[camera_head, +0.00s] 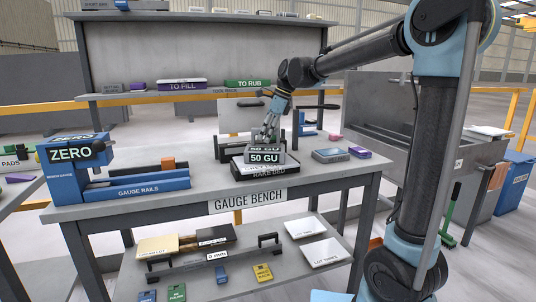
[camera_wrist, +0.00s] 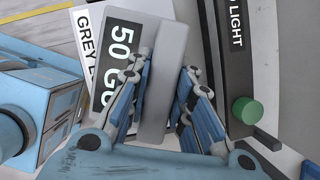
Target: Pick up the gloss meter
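A grey block with a black "50 GU" panel (camera_head: 265,157) sits on the stack at the middle of the bench and looks like the gloss meter. In the wrist view its "50 GU" panel (camera_wrist: 118,62) and a raised grey upright part (camera_wrist: 160,75) show. My gripper (camera_head: 268,136) is over the block, pointing down. In the wrist view the fingers (camera_wrist: 166,62) stand on either side of the upright part. I cannot tell whether both fingers press on it. The block's lower part is partly hidden by the fingers.
Under the block is a dark "RAKE BED" tray (camera_head: 268,173) on the gauge bench (camera_head: 215,185). Left stands the blue "ZERO" gauge (camera_head: 75,155) with rails; right lie a blue-grey box (camera_head: 330,155) and a purple block (camera_head: 360,152). A green knob (camera_wrist: 247,110) is close by in the wrist view.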

